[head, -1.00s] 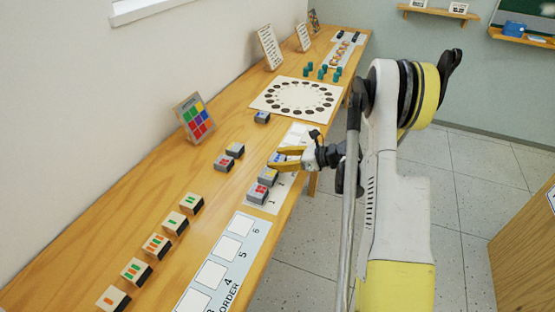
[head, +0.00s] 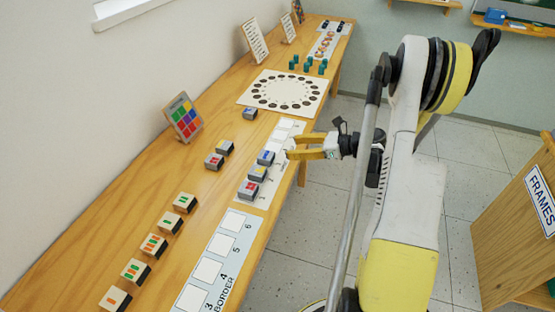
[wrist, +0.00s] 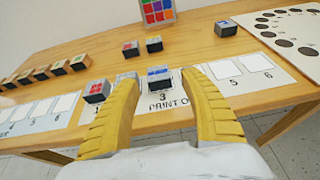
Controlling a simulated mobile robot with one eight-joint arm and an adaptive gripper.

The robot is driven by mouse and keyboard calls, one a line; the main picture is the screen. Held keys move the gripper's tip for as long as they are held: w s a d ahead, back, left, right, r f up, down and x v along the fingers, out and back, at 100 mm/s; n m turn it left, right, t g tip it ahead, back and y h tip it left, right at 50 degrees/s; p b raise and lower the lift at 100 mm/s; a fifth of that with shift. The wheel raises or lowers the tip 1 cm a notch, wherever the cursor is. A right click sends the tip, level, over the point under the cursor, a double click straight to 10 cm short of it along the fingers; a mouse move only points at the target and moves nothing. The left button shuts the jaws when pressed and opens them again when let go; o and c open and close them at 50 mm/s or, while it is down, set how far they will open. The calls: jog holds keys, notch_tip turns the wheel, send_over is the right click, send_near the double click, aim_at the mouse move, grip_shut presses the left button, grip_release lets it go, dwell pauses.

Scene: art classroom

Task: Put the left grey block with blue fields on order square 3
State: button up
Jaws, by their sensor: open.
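A grey block with blue fields (head: 265,157) stands on order square 3 of the white print-order strip (head: 287,127). In the wrist view this block (wrist: 160,77) sits just behind the printed 3, between and beyond my fingertips. My gripper (head: 291,148) is open and empty, at the strip's front side, to the right of that block and apart from it. Its two yellow fingers also frame the wrist view (wrist: 161,84). Another grey block with blue fields (head: 249,113) stands farther back on the table, also in the wrist view (wrist: 225,29).
A red-field block (head: 249,189) and a yellow-field block (head: 257,173) stand on squares 1 and 2. Two more grey blocks, one red (head: 213,161) and one yellow (head: 225,147), stand behind. A colour-chart stand (head: 183,117), a holed board (head: 284,91) and the border strip (head: 218,262) are nearby.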

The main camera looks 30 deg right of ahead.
jog(key=w+a+r+m+t+h, duration=0.1)
jog(key=w+a+r+m+t, duration=0.2)
jog(key=r, duration=0.8)
jog(key=w+r+m+t+h, duration=0.1)
jog(key=w+r+m+t, duration=0.2)
jog(key=w+r+m, duration=0.5)
jog(key=s+a+r+m+t+h, duration=0.1)
jog(key=s+r+m+h, duration=0.1)
jog(key=r+m+h, duration=0.5)
jog(key=s+a+r+m+t+h, duration=0.1)
jog(key=s+r+m+h, duration=0.1)
jog(key=r+m, duration=0.5)
jog(key=s+a+f+m+g+y, duration=0.1)
jog(key=s+a+f+m+g, duration=0.3)
jog(key=s, duration=0.5)
jog(key=s+a+f+m+g+y, duration=0.1)
jog(key=s+a+f+m+g, duration=0.3)
jog(key=s+a+f+m, duration=0.3)
jog(key=s+a+f+m+g, duration=0.4)
jog(key=s+a+f+m, duration=0.2)
jog(key=s+a, duration=0.3)
jog(key=shift+s+f+m+y, duration=0.15)
jog(key=shift+s+m+y, duration=0.3)
jog(key=shift+s, duration=0.4)
